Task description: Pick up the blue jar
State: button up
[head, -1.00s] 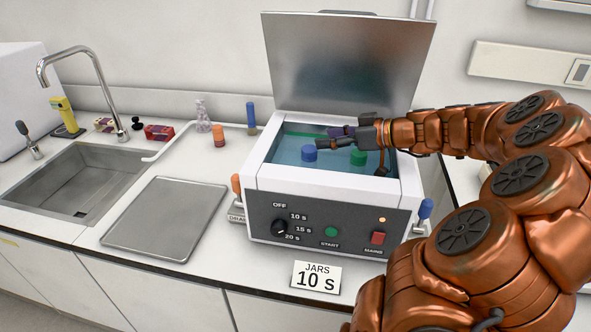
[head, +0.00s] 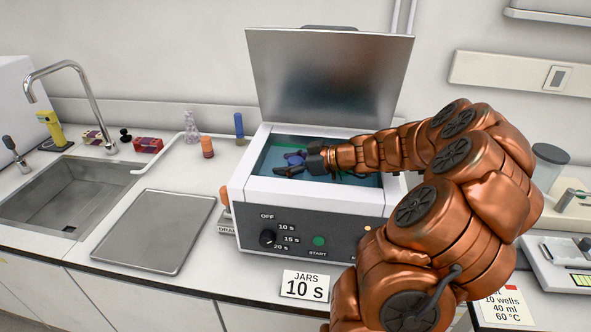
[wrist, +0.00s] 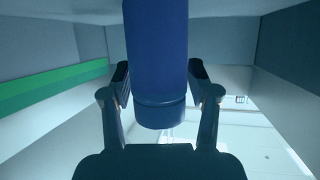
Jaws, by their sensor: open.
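The blue jar (wrist: 157,65) stands between the two fingers of my gripper (wrist: 160,90) in the wrist view, with a finger on each side. In the head view the blue jar (head: 296,158) shows only in part, behind the fingers of my gripper (head: 284,165). My gripper is open, reaching into the open water bath (head: 318,198). Whether the fingers touch the jar I cannot tell. The green jar seen earlier is hidden behind my arm.
The bath's lid (head: 330,85) stands raised at the back. An empty metal tray (head: 155,232) lies to the left, beside the sink (head: 66,202). A card reading "JARS 10 s" (head: 304,286) stands in front. The bath's walls surround my gripper closely.

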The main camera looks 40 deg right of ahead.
jog(key=shift+c, duration=0.4)
grip_shut()
dwell(0.4)
